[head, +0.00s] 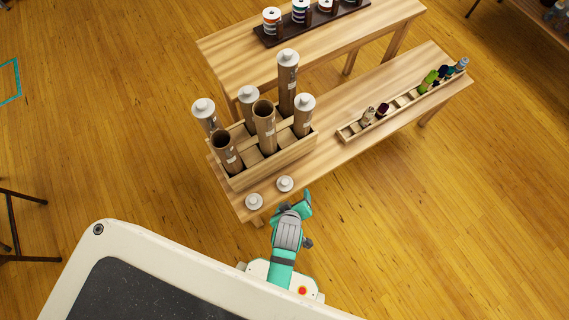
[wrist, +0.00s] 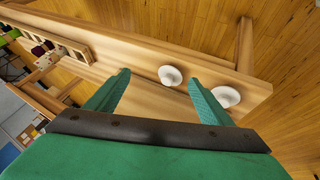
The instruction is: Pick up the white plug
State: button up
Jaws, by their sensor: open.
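Two round white plugs lie on the front bench, one at its near left corner (head: 254,201) and one a little further right (head: 285,183). My gripper (head: 296,207) is beside the right plug, at the bench's near edge. In the wrist view its two green fingers (wrist: 160,82) are spread with nothing between them. One plug (wrist: 170,76) shows just beyond the gap between the fingertips. The other plug (wrist: 226,97) is by the right finger, which partly covers it.
A wooden rack (head: 275,160) holds several cardboard tubes; most have white caps, while two tubes (head: 263,112) (head: 222,138) are open on top. A narrow tray (head: 350,131) with small bottles lies on the bench's right part. A second bench (head: 225,55) with spools stands behind.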

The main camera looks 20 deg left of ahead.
aim_at(284, 182)
jog(key=w+a+n+g, duration=0.3)
jog(key=w+n+g, duration=0.1)
jog(key=w+n, duration=0.1)
jog(key=w+a+n+g+h, duration=0.1)
jog(key=w+a+n+g, duration=0.1)
jog(key=w+n, duration=0.1)
jog(key=shift+w+a+f, duration=0.1)
jog(key=shift+w+a, duration=0.1)
jog(key=shift+a, duration=0.15)
jog(key=shift+n+g, duration=0.4)
jog(key=shift+n, duration=0.2)
jog(key=f, duration=0.4)
jog(key=shift+w+a+f, duration=0.2)
jog(key=shift+a, duration=0.05)
jog(key=shift+s+a+f, duration=0.15)
jog(key=shift+f, duration=1.2)
jog(key=shift+s+a+f, duration=0.1)
jog(key=shift+f, duration=1.2)
jog(key=c, duration=1.1)
